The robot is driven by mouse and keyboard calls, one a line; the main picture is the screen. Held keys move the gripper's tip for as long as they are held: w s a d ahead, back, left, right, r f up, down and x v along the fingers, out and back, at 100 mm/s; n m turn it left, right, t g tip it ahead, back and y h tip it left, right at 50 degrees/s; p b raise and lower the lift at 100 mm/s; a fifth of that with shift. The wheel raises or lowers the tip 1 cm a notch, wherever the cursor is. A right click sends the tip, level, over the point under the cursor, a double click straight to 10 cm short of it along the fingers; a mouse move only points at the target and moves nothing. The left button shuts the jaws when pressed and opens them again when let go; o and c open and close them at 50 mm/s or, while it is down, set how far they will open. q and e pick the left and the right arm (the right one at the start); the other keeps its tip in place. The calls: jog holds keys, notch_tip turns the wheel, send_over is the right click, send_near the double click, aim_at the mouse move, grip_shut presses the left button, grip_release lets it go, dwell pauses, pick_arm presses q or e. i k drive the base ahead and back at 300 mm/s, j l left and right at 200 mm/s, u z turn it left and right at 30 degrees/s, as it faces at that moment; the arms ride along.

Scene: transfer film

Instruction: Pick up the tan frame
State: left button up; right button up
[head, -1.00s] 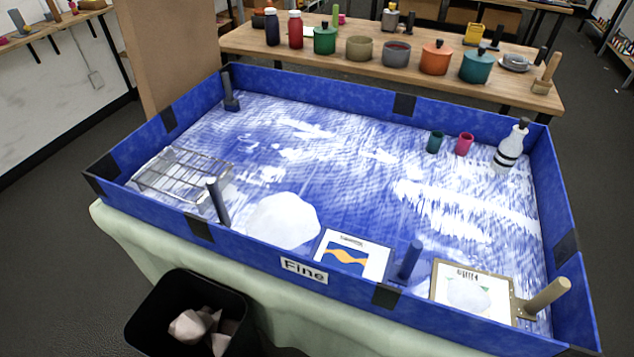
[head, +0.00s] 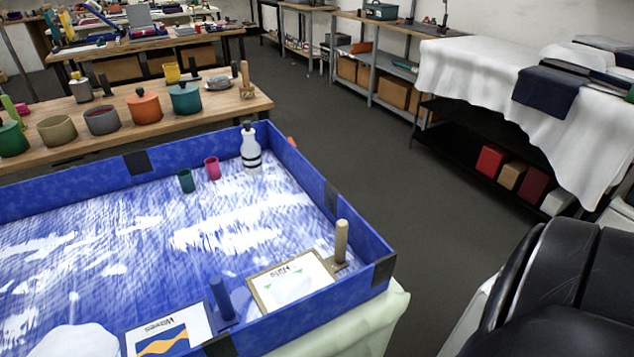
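The tan frame (head: 256,292) lies in the near right corner of the blue-walled tray (head: 330,208). It has a white sheet with dark lettering and a pale patch inside its border. A tan upright handle (head: 341,240) stands at its right side, close to the tray's right wall. Neither of my grippers is in the head view.
A blue-handled frame (head: 221,298) with an orange and blue print lies left of the tan one. A white bottle (head: 250,150), a pink cup (head: 212,168) and a green cup (head: 186,180) stand farther back. A black padded object (head: 570,285) fills the lower right.

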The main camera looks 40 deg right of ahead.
aim_at(296, 276)
jog(key=j+z, duration=0.1)
jog(key=z, duration=0.7)
jog(key=j+z, duration=0.15)
jog(key=z, duration=0.25)
jog(key=j+z, duration=0.1)
jog(key=z, duration=0.3)
